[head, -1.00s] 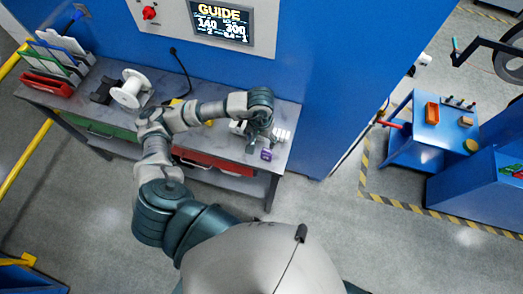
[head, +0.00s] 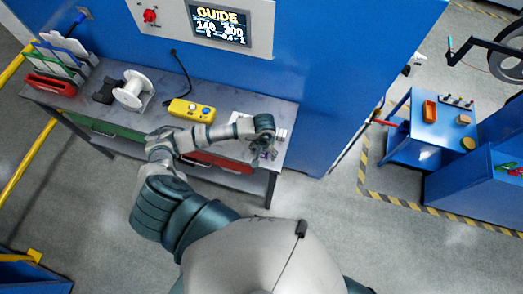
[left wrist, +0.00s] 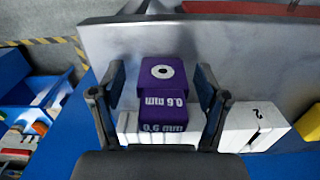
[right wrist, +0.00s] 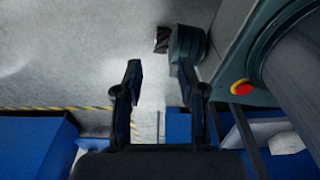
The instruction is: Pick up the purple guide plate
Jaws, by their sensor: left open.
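The purple guide plate (left wrist: 163,102), marked "0.6 mm" and with a white ring around a dark hole on its face, sits among white plates at the table's edge. My left gripper (left wrist: 162,78) is open, with one finger on each side of the plate; I cannot tell whether they touch it. In the head view this gripper (head: 264,150) is over the right end of the workbench and mostly hides the purple plate. My right gripper (right wrist: 160,75) is open and empty, away from the bench.
White plates (left wrist: 258,130) stand close beside the purple one. The workbench (head: 225,105) also holds a yellow control box (head: 191,110), a white spool (head: 130,92) and a rack of plates (head: 62,58). A blue machine wall (head: 335,90) rises behind.

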